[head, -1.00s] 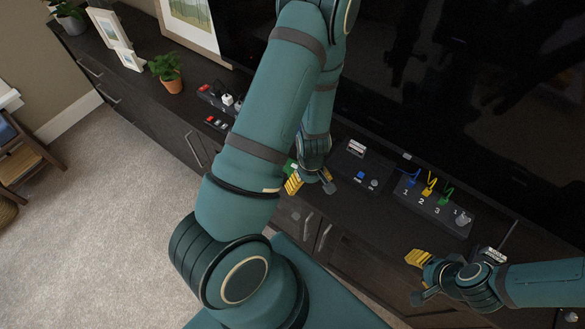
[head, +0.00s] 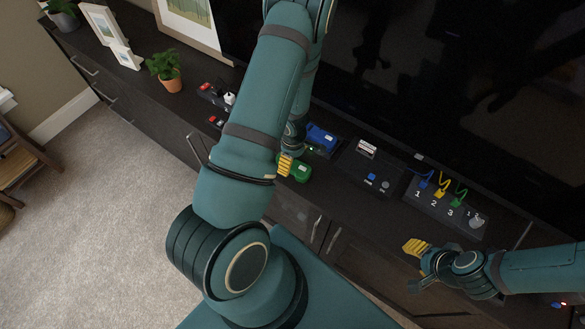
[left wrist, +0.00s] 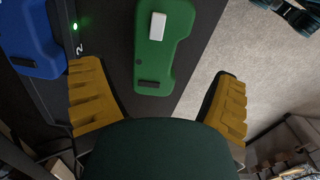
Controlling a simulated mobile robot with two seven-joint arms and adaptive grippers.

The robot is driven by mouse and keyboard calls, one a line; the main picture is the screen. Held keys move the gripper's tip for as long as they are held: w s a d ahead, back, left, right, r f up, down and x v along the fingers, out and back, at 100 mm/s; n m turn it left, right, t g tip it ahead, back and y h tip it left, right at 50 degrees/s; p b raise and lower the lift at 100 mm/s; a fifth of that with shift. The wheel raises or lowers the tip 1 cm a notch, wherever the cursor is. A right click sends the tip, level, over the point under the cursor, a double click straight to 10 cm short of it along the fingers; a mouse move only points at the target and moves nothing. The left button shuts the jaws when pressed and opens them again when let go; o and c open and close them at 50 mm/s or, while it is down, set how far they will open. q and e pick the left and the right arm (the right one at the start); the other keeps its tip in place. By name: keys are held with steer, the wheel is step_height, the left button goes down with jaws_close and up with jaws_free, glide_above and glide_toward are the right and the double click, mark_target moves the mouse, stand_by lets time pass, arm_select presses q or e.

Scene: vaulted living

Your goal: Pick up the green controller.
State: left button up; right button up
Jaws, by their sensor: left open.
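The green controller (head: 301,166) lies on the dark cabinet top near its front edge, partly hidden by my left arm in the head view. In the left wrist view the green controller (left wrist: 153,65) shows with a white block and a dark strip on its face. My left gripper (left wrist: 157,74) is open, with one yellow-padded finger on either side of the controller's near end; no contact is visible. In the head view my left gripper (head: 284,166) is mostly hidden behind my own arm. My right gripper (head: 416,264) is open and empty in front of the cabinet.
A blue controller (head: 322,139) lies behind the green one, near a green light. A black box (head: 365,170) and a numbered panel with coloured cables (head: 444,205) stand to the right. A potted plant (head: 166,70) is at left. The television (head: 450,90) rises behind.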

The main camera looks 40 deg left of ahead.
mark_target(293, 164)
arm_select(q)
steer(key=f, duration=0.1)
steer(key=f+b, duration=0.1)
steer(key=f, duration=0.3)
steer(key=shift+w+a+f+b, duration=0.15)
steer(key=shift+w+a+b, duration=0.15)
steer(key=shift+w+b, duration=0.1)
steer(key=shift+s, duration=0.1)
steer(key=c, duration=1.4)
